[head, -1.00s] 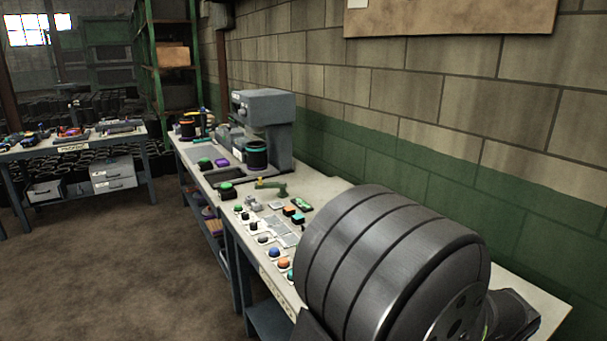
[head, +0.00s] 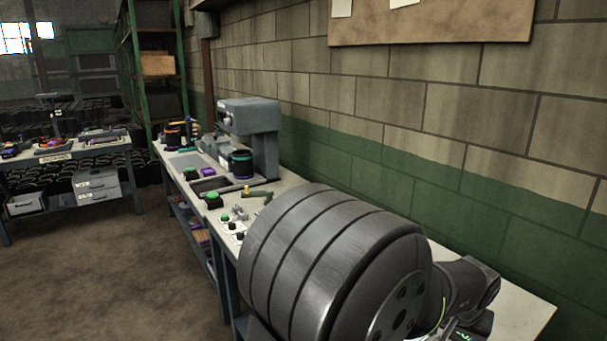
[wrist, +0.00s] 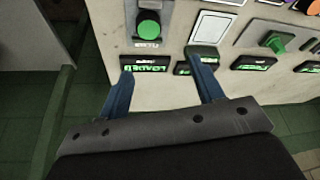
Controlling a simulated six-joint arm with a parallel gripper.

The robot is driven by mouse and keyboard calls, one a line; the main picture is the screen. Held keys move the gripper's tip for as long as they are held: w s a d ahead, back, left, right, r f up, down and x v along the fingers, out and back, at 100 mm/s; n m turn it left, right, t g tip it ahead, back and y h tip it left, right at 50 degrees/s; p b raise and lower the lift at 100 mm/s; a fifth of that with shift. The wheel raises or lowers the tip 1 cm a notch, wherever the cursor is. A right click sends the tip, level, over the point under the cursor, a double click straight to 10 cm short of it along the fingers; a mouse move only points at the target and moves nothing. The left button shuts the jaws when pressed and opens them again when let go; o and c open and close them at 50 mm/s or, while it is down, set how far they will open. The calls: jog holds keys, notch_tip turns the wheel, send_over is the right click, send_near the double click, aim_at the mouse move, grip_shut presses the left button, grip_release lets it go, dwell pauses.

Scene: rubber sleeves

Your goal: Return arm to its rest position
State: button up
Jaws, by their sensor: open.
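My gripper (wrist: 166,97) shows in the wrist view with two blue fingers spread apart and nothing between them. It is over the edge of a pale panel with a round green button (wrist: 148,25) and small green-lit displays (wrist: 150,63). I cannot tell whether the fingertips touch the panel. In the head view my large grey arm links fill the lower middle and right, and the gripper's fingers cannot be made out there.
A long workbench (head: 515,300) runs along the block wall. A grey press-like machine (head: 252,130) stands farther back on it, with a dark cylinder (head: 241,163) at it. Another table (head: 75,155) stands at left. Brown floor (head: 100,265) is clear between.

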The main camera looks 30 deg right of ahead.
jog(key=w+a, duration=0.1)
jog(key=w, duration=1.2)
jog(key=w+a, duration=0.2)
jog(key=w, duration=1.1)
jog(key=shift+a, duration=0.3)
